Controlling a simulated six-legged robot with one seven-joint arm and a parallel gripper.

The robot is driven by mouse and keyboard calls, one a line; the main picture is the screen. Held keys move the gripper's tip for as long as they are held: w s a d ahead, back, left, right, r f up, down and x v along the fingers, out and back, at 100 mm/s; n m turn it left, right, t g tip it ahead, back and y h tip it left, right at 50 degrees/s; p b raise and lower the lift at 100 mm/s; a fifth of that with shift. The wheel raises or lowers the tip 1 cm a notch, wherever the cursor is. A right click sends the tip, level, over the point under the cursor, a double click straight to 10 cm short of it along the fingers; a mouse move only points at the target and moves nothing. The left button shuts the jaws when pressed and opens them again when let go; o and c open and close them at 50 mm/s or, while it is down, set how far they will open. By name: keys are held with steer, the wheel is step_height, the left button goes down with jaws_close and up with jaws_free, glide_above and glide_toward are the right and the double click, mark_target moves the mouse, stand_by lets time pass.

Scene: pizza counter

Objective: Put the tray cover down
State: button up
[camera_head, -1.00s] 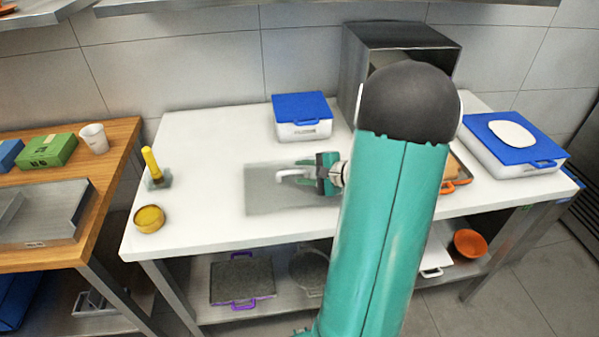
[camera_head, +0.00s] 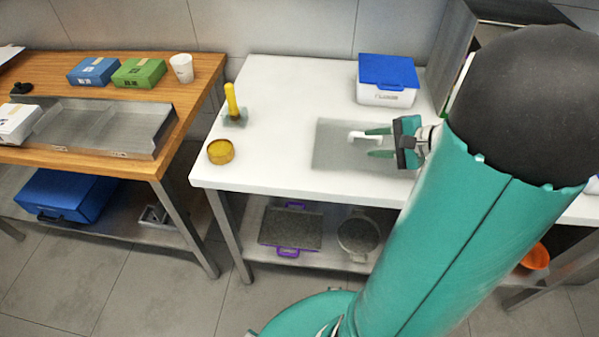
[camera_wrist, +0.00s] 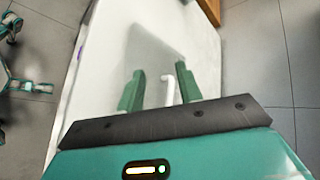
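The tray cover (camera_head: 332,152) is a thin, see-through grey sheet with a white handle (camera_head: 360,136). It appears to lie flat on the white counter; its right part is hidden by my gripper. My gripper (camera_head: 379,143) is over the cover at the handle, with its two teal fingers apart. In the wrist view, the cover (camera_wrist: 150,52) extends beyond the fingers. The handle (camera_wrist: 168,92) shows between the fingers of my gripper (camera_wrist: 158,87), nearer the right finger, with gaps visible.
A blue-lidded white box (camera_head: 387,92) stands behind the cover. A yellow-handled tool (camera_head: 231,100) and a round yellow container (camera_head: 220,152) are at the counter's left. A wooden table (camera_head: 150,168) stands further left, across a gap. My arm hides the counter's right side.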

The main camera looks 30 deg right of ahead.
steer(key=s+a+r+n+g+h, duration=0.1)
steer(key=s+a+r+n+h, duration=0.1)
steer(key=a+n, duration=0.3)
steer(key=s+a+r+n+g+h, duration=0.1)
steer(key=a+n, duration=0.5)
steer(key=a, duration=0.6)
steer(key=s+a+r+n+g+h, duration=0.2)
steer(key=s+a+r+n, duration=0.2)
steer(key=a, duration=0.5)
step_height(320, 180, up, 2)
steer(key=shift+s+a+r+n+g+h, duration=0.15)
steer(key=shift+s+n+g+h, duration=0.2)
steer(key=shift+n, duration=0.45)
steer(key=shift+d, duration=0.25)
